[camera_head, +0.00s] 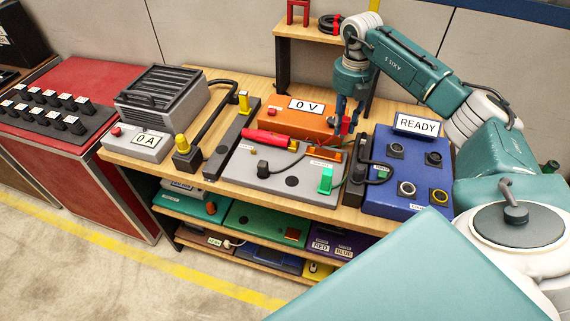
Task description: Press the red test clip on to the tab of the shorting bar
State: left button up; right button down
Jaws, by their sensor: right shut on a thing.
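My right gripper (345,115) reaches down over the back right of the grey panel (262,186). Its dark blue fingers are shut on a small red piece (345,126), which appears to be the red test clip. A copper-coloured bar (312,153) on the grey panel just below looks like the shorting bar. Its tab is too small to make out, and I cannot tell whether the red piece touches it. My left gripper is not in view.
An orange meter (290,117) reads 0 V. A blue box (408,178) with a READY display stands right. A grey unit (137,141) reading 0 A stands left. Dark cables run near the gripper.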

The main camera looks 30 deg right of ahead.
jog(key=shift+f, duration=0.1)
dwell(0.3)
jog(key=b, duration=0.3)
send_over(338, 153)
jog(key=shift+w+d+f, duration=0.1)
jog(key=shift+d+f, duration=0.05)
jog(key=shift+f, duration=2.6)
jog(key=shift+f+b, duration=0.8)
jog(key=shift+f, duration=0.35)
jog(key=shift+f, duration=0.3)
jog(key=c, duration=1.4)
grip_release()
jog(key=shift+o, duration=0.2)
